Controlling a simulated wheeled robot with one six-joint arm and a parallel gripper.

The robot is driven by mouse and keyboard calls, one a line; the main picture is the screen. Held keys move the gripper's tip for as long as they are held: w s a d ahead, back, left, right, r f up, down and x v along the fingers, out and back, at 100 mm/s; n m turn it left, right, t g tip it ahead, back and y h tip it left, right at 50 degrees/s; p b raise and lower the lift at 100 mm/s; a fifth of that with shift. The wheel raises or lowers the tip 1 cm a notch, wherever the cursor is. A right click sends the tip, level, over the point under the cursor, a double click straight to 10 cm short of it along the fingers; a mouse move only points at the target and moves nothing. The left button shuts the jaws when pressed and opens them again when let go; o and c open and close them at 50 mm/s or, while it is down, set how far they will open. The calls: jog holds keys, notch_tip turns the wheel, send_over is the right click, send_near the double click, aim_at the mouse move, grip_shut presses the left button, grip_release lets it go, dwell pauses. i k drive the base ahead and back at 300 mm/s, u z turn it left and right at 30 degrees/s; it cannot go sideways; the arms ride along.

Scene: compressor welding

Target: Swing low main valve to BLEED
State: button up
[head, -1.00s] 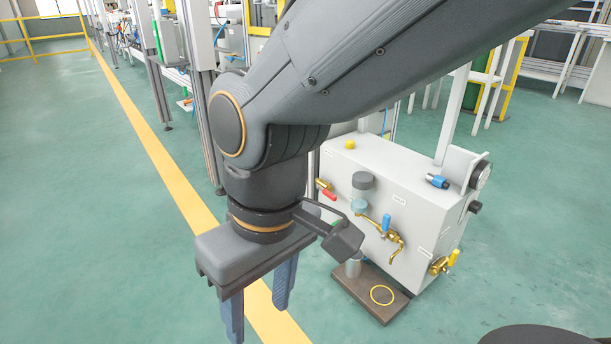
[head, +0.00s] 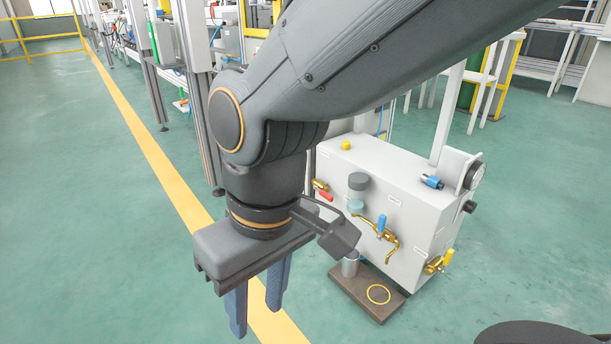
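The white box-shaped unit (head: 405,205) stands to the right of my arm. The small labels are unreadable, so I cannot tell which is the low main valve. My gripper (head: 257,305) points down over the floor, left of the unit, touching no valve. Its two blue fingers are apart with nothing between them.
A brown base plate (head: 345,283) with a yellow ring (head: 379,294) and a grey cylinder (head: 350,264) lies below the unit's front. A blue-and-black part (head: 432,182) lies on top. Frames and posts stand behind. Green floor is free at left and front.

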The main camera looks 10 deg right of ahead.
aim_at(328, 197)
jog(key=u, duration=0.05)
jog(key=k, duration=0.6)
jog(key=u, duration=0.5)
jog(key=i, duration=1.05)
jog(key=z, duration=0.75)
